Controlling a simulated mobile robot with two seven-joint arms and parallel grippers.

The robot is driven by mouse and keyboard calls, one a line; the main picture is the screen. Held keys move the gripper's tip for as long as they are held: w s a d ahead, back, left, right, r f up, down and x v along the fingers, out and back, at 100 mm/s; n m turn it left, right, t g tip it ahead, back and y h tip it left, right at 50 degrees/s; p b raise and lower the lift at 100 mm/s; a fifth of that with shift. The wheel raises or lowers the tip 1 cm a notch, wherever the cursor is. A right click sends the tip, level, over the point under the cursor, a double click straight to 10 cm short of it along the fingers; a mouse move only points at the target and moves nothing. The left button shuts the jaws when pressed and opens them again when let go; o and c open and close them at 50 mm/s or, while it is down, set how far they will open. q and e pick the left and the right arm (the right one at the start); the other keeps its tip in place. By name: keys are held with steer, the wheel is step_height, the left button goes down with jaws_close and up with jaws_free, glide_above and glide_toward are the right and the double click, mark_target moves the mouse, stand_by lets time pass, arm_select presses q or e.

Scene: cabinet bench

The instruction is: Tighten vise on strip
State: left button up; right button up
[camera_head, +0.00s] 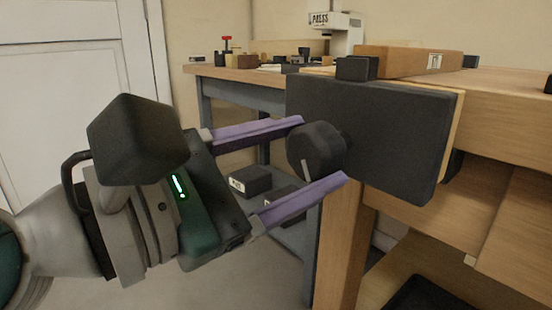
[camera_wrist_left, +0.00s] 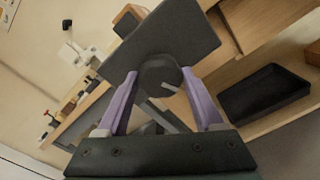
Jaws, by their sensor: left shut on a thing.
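The vise shows as a large dark front plate (camera_head: 390,135) on the side of the wooden bench, also in the left wrist view (camera_wrist_left: 165,35). A round dark knob (camera_head: 314,150) with a light mark stands out from the plate, and it shows in the left wrist view (camera_wrist_left: 160,72). My left gripper (camera_head: 322,150) has its two purple fingers on either side of the knob and is shut on it. A thin pale wooden edge (camera_head: 450,150) shows behind the plate; I cannot tell whether it is the strip. My right gripper is not in view.
A wooden block with a label (camera_head: 415,62) and a small dark block (camera_head: 357,68) sit at the bench top (camera_head: 500,82). Behind is a grey-legged table (camera_head: 240,75) with a press (camera_head: 335,25) and small items. A dark tray (camera_wrist_left: 265,95) lies on a lower shelf.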

arm_select(q)
steer(key=shift+m, duration=0.3)
steer(key=shift+f+m+b, duration=0.1)
steer(key=shift+m+b, duration=0.25)
steer(key=shift+m, duration=1.65)
steer(key=shift+w+d+m+b, duration=0.1)
steer(key=shift+m+b, duration=0.3)
steer(key=shift+m, duration=1.6)
steer(key=o, duration=1.2)
steer(key=shift+c, duration=0.2)
